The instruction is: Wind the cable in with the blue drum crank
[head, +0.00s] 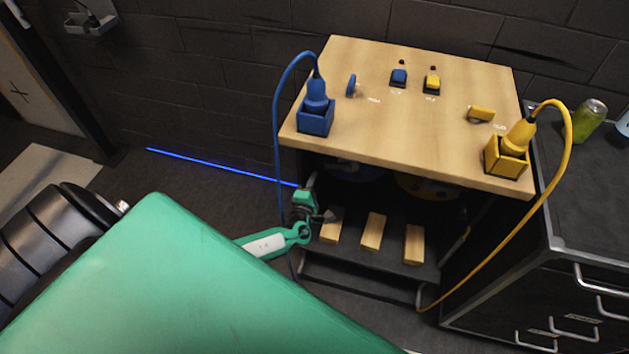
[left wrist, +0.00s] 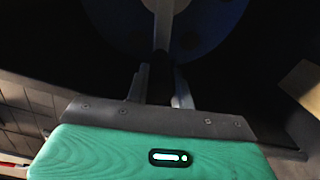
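The blue drum (left wrist: 212,22) fills the top of the left wrist view; in the head view only a dim part of it (head: 357,172) shows beneath the table top. Its grey crank arm (left wrist: 163,22) runs down to a dark handle (left wrist: 160,85). My left gripper (left wrist: 160,92) has one finger on each side of this handle and looks closed on it. In the head view, the left gripper (head: 326,215) reaches under the table's left side. The blue cable (head: 276,120) loops from a blue plug (head: 316,95) in a blue socket box (head: 316,122) down the left side. My right gripper is not in view.
A yellow drum (head: 428,188) hangs right of the blue one, above several wooden blocks (head: 373,231) on a low shelf. Blue (head: 399,77) and yellow (head: 432,84) buttons sit on the wooden top (head: 400,135). A yellow cable (head: 545,215) loops at right, beside a drawer cabinet (head: 590,260).

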